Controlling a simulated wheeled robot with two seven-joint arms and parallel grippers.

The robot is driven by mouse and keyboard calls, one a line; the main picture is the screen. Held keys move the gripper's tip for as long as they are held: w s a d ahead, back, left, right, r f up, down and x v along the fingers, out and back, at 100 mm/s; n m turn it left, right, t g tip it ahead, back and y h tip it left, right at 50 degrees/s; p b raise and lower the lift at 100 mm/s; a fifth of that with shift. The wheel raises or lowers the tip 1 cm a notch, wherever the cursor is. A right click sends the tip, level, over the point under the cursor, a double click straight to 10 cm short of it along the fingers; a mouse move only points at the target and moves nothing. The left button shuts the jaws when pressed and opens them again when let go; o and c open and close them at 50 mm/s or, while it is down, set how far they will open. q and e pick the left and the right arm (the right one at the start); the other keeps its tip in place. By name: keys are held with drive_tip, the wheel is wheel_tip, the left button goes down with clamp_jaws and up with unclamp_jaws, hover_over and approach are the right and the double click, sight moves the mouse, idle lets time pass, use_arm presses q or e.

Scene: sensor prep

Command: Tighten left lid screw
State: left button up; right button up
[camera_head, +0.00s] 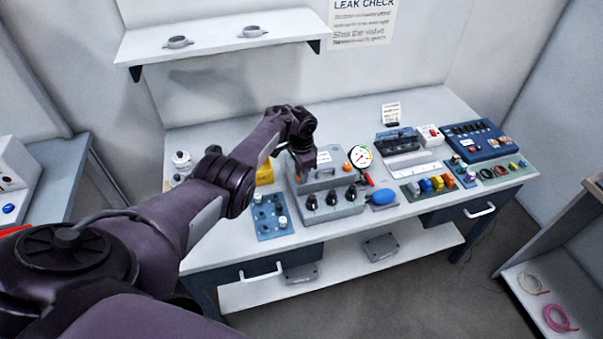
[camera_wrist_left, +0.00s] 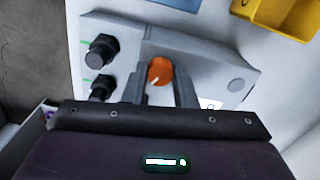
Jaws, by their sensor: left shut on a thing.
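My left gripper (camera_head: 299,168) reaches down over the left part of a grey box with a lid (camera_head: 345,211) on the bench. In the left wrist view the left gripper (camera_wrist_left: 160,84) has its two fingers on either side of an orange lid screw (camera_wrist_left: 160,68) with a white mark, and is shut on it. Another orange screw (camera_head: 347,166) shows at the right of the lid. Three black knobs line the box's front, such as the middle one (camera_head: 331,199). My right gripper is not in view.
A round gauge (camera_head: 360,156) stands right of the box, with a blue oval object (camera_head: 383,196) in front. A blue panel (camera_head: 269,224) with small parts lies left. A yellow bin (camera_head: 265,174) stands behind it. A blue case (camera_head: 478,139) is at the right.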

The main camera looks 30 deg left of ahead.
use_arm(q)
drive_tip(key=m+b, duration=0.1)
drive_tip(key=m, duration=0.2)
drive_tip(key=shift+f, duration=0.1)
drive_tip(key=m+b, duration=0.1)
drive_tip(key=m, duration=0.2)
drive_tip(key=shift+a+m, duration=0.1)
drive_tip(key=shift+m, duration=0.2)
drive_tip(key=m+b, duration=0.2)
drive_tip(key=m, duration=0.3)
drive_tip(key=shift+b, duration=0.3)
drive_tip(key=shift+m, duration=0.4)
drive_tip(key=o, duration=1)
wheel_tip(320, 180, up, 8)
drive_tip(key=shift+r+p, duration=0.1)
drive_tip(key=shift+p, duration=0.2)
